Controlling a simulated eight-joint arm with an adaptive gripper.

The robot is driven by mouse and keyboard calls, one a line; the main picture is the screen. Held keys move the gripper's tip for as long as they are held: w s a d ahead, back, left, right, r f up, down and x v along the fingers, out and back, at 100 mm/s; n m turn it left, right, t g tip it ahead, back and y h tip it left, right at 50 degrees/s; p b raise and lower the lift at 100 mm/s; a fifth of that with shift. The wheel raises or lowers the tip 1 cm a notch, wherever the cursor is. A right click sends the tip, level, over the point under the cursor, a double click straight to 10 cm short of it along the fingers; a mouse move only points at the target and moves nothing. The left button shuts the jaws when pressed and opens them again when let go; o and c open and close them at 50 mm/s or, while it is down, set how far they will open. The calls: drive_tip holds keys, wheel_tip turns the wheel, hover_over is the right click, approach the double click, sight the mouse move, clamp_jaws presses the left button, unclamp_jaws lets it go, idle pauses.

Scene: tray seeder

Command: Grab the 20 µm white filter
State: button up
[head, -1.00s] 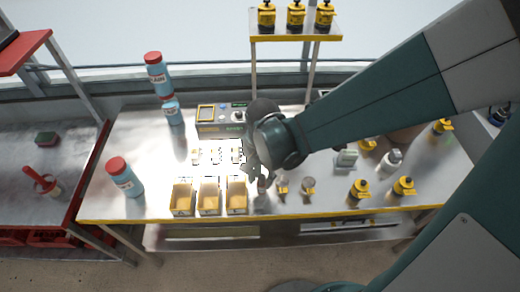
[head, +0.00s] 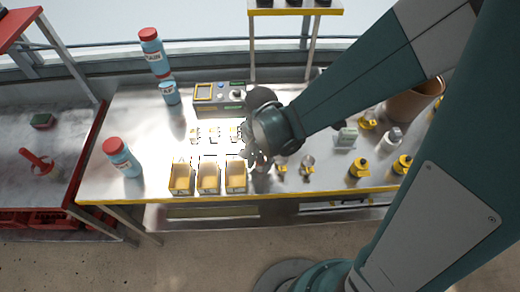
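My gripper (head: 257,161) points down over the steel bench, just behind and right of the row of yellow trays. Its fingers are small and partly hidden by my wrist, so I cannot tell whether they are open or hold anything. Two small pale round-topped pieces, a left one (head: 281,171) and a right one (head: 307,164), stand just right of the gripper. One of them may be the white filter, but no 20 µm label is readable. Another pale thing shows right at the fingertips, too small to make out.
Three yellow trays (head: 208,190) line the bench's front edge. A control box (head: 218,97) stands behind. Blue red-capped bottles (head: 122,158) stand at the left. Yellow-capped bottles (head: 359,170), a white bottle (head: 393,137) and a brown pot (head: 413,104) stand at the right.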

drive_tip(key=shift+f, duration=0.7)
drive_tip(key=shift+c, duration=0.2)
drive_tip(key=c, duration=0.6)
